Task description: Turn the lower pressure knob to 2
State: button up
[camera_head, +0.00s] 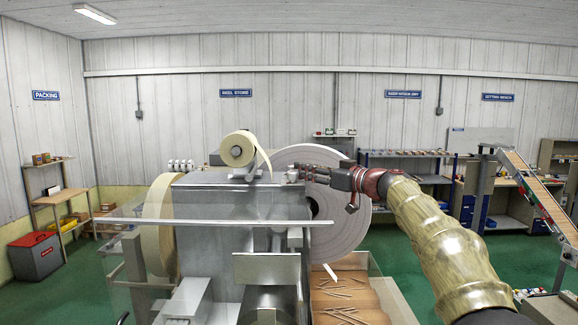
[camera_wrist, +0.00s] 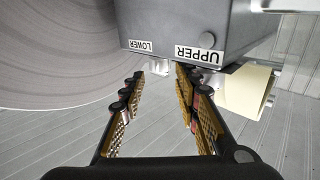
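In the wrist view the grey machine housing (camera_wrist: 180,25) carries two upside-down labels, LOWER (camera_wrist: 140,45) and UPPER (camera_wrist: 199,54). A small whitish knob (camera_wrist: 158,69) sticks out beside the LOWER label. My gripper (camera_wrist: 160,74) is open, with one finger on each side of this knob; whether either finger touches it I cannot tell. No scale or number on the knob is readable. In the head view my gripper (camera_head: 302,173) reaches in from the right to the machine's upper part, beside a small white knob (camera_head: 292,175).
A large pale paper roll (camera_head: 345,225) stands just behind my gripper; it fills the upper left of the wrist view (camera_wrist: 50,50). A smaller cream roll (camera_head: 237,150) sits on top of the machine. A long metal bar (camera_head: 200,222) crosses the front. Wooden sticks (camera_head: 345,290) lie below.

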aim_at(292, 166)
jog(key=p+x, duration=0.2)
jog(key=x, duration=0.3)
jog(key=shift+w+a, duration=0.2)
jog(key=shift+w, duration=0.05)
jog(key=shift+w+a+r+p, duration=0.1)
jog(key=shift+w+a+p, duration=0.15)
jog(key=shift+p, duration=0.25)
jog(key=shift+w+a, duration=0.2)
jog(key=shift+s+d, duration=0.1)
jog(key=shift+c, duration=0.6)
grip_shut()
